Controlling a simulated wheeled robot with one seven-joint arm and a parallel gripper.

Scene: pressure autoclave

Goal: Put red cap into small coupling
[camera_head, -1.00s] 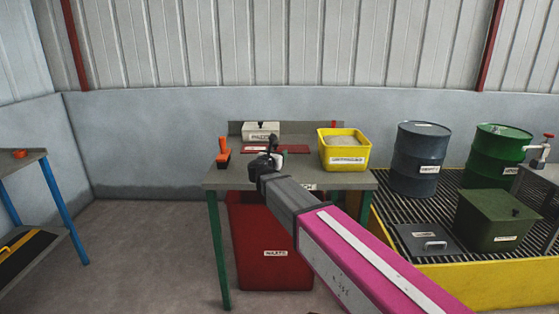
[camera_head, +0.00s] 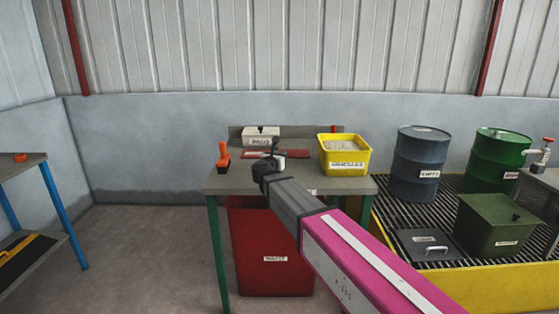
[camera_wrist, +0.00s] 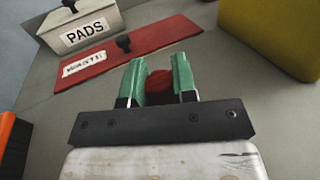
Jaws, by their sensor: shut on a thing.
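My gripper (camera_wrist: 158,78) has green fingers shut on a red, rounded thing, which appears to be the red cap (camera_wrist: 159,84). The cap sits between the fingers and is partly hidden by them. In the head view my gripper (camera_head: 272,155) is above the grey workbench (camera_head: 235,181), with its fingers small and mostly hidden behind the wrist. I cannot make out the small coupling in either view.
On the bench are a white PADS box (camera_head: 261,133), a flat red lid (camera_wrist: 130,53) with a black knob, a yellow bin (camera_head: 344,155) and an orange-handled thing (camera_head: 222,154). A red bin (camera_head: 272,245) stands below. Drums (camera_head: 415,165) stand at right.

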